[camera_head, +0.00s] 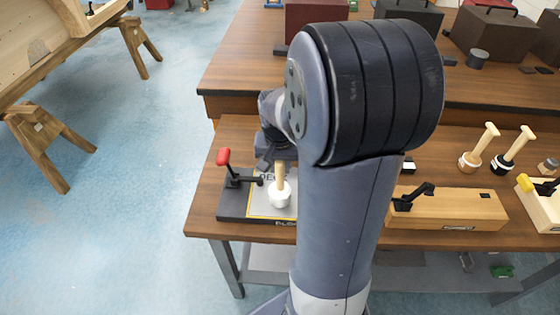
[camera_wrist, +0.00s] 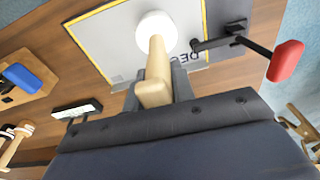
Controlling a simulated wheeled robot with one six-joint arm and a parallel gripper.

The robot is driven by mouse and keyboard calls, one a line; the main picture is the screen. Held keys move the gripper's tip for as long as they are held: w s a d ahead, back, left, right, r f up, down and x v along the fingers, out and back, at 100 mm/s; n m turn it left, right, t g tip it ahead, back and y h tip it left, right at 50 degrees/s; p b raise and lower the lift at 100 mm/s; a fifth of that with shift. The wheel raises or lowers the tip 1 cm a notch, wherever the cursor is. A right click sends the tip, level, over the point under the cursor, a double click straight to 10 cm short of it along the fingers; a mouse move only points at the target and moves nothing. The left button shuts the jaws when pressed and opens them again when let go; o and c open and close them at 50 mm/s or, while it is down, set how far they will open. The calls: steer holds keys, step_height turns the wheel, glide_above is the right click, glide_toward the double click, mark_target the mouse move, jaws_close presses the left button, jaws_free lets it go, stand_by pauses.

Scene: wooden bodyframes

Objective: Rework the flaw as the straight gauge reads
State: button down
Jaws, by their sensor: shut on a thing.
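My gripper (camera_wrist: 157,84) is shut on the pale wooden handle of a tool with a round white head (camera_wrist: 156,28). The tool (camera_head: 280,194) also shows in the head view, upright with its head down over a grey plate (camera_head: 259,205). I cannot tell whether the head touches the plate. The plate has a yellow-and-black edge, partly hidden lettering and a red-handled toggle clamp (camera_head: 224,158) at its left. My arm hides much of the middle of the table in the head view. I cannot pick out a straight gauge or a flaw.
Two similar wooden-handled tools (camera_head: 478,148) (camera_head: 510,150), one brown-headed and one black-headed, stand at the right. A wooden block with a black clamp (camera_head: 455,210) lies right of my arm. Dark boxes stand on the rear table (camera_head: 235,75). A wooden frame on trestles (camera_head: 45,135) is at left.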

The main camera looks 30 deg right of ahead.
step_height(320, 180, up, 9)
steer(key=p, duration=0.8)
steer(key=shift+f, duration=0.25)
steer(key=shift+s, duration=0.1)
steer(key=s+a+r+p, duration=0.1)
steer(key=s+a+r, duration=0.1)
steer(key=s, duration=0.6)
steer(key=shift+s+a, duration=0.25)
